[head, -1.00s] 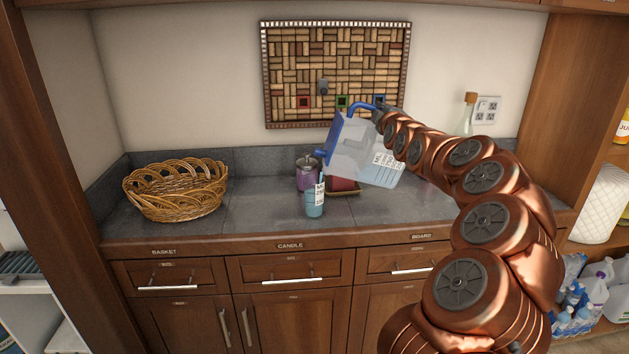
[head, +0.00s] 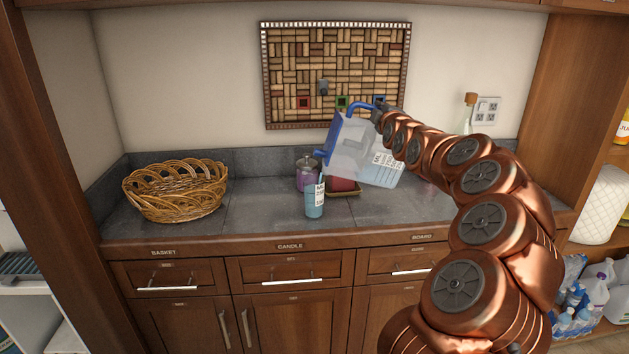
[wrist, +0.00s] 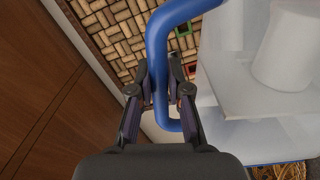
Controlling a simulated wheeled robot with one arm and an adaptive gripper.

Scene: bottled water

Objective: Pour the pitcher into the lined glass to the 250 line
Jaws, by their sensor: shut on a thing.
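The pitcher (head: 350,150) is clear with a blue handle, blue rim and a printed scale. It is held in the air above the counter, tilted with its blue spout to the left, above the lined glass. My gripper (head: 384,113) is shut on its blue handle; the wrist view shows the fingers (wrist: 160,95) on both sides of the handle (wrist: 160,60). The lined glass (head: 313,206) stands upright on the counter, with bluish liquid in it and a white scale label. The liquid's exact height against the 250 line is too small to read.
A wicker basket (head: 176,192) stands at the left of the counter (head: 255,212). A purple jar (head: 306,172) and a red candle (head: 343,185) on a tray stand close behind the glass. A corked bottle (head: 467,113) is behind my arm. A cork board (head: 337,60) hangs on the wall.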

